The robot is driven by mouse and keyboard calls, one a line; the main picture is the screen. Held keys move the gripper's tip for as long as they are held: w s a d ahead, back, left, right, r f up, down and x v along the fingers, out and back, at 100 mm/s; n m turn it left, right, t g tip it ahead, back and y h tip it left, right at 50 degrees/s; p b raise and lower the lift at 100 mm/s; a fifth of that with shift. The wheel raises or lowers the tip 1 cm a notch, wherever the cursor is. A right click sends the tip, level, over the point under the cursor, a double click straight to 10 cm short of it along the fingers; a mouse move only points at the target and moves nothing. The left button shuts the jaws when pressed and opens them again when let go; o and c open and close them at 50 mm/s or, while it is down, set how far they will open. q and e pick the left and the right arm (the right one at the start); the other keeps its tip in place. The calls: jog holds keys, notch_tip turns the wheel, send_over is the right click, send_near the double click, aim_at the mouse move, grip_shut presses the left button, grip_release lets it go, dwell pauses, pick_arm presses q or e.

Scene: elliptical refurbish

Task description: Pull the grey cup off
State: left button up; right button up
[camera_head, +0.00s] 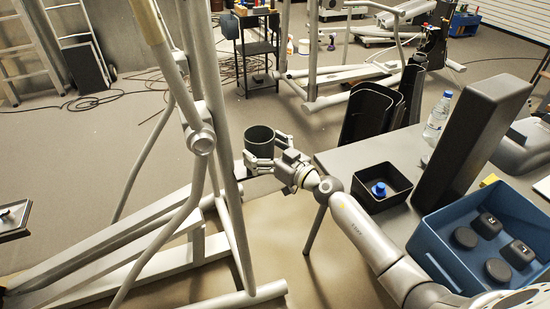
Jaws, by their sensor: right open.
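The dark grey cup (259,139) is upright, close to the silver post of the elliptical machine (214,100). Its open top faces up. My right gripper (266,152) reaches in from the right with its fingers apart, one on the near side of the cup and one on its right side. I cannot tell whether the fingers touch the cup. How the cup joins the machine is hidden. My left gripper is not in view.
A grey table (345,162) at the right holds a black tray (367,205) with a blue cap, a bottle (437,118), a tall dark block (468,145) and a blue bin (430,252) with several dark parts. Cables lie on the floor behind.

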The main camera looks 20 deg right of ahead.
jog(key=shift+x, duration=0.75)
jog(key=shift+c, duration=0.3)
jog(key=c, duration=1.6)
